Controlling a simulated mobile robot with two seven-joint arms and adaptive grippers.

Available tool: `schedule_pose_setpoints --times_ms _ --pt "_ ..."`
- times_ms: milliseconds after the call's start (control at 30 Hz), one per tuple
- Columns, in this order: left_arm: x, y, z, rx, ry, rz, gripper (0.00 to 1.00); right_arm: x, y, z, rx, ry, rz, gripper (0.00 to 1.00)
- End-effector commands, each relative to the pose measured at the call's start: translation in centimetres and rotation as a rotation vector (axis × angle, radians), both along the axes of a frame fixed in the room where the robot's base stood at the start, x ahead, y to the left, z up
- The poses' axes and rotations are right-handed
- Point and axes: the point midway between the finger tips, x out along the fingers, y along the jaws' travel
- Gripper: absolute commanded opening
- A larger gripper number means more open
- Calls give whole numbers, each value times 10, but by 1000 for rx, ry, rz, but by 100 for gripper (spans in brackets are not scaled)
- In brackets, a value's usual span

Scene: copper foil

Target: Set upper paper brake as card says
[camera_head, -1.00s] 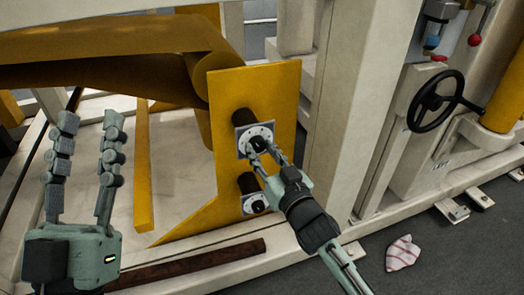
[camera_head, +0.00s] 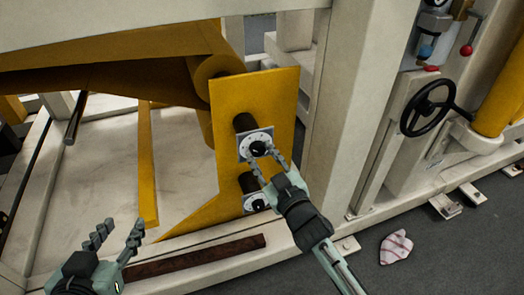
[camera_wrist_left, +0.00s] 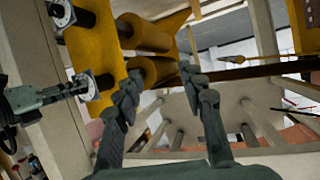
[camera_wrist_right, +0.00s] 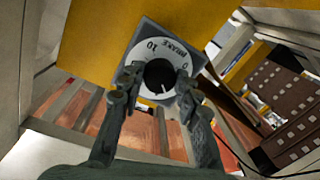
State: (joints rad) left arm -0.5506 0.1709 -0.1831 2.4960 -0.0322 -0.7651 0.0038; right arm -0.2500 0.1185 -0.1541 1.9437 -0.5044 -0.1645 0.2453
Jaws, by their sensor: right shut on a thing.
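The upper paper brake is a black knob on a white dial (camera_head: 256,145) with a square grey plate, on the yellow bracket (camera_head: 275,95). My right gripper (camera_head: 264,161) is shut on this knob, a finger at each side. The lower brake dial (camera_head: 256,202) sits below, partly hidden by my right gripper. My left gripper (camera_head: 117,236) is open and empty at the lower left. No card is readable in these views.
A white frame post (camera_head: 338,110) stands right of the bracket. A black handwheel (camera_head: 428,107) is further right. A rusty bar (camera_head: 195,258) lies in front. A striped cloth (camera_head: 396,247) lies on the floor.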

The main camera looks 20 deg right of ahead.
Motion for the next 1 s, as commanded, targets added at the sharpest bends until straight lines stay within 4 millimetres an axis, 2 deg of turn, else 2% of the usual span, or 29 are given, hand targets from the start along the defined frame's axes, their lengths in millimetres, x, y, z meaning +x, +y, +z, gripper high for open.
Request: schedule_pose_setpoints --times_ms 133,400,433,600,867,1000 --pt "-4 7 -9 20 50 12 40 0 0 1 -21 -3 -1 4" --pt "-4 7 -10 21 53 13 40 1 0 1 -22 -4 -1 4" --pt "-4 7 -10 21 52 13 40 1 0 1 -22 -4 -1 34" --pt "-4 7 -10 21 52 13 40 0 0 1 -22 -3 0 54" --pt "-4 7 -10 20 50 12 40 0 0 0 -22 -2 -1 54" --pt "-4 7 -9 20 49 12 40 -10 -1 -1 -20 1 0 54"
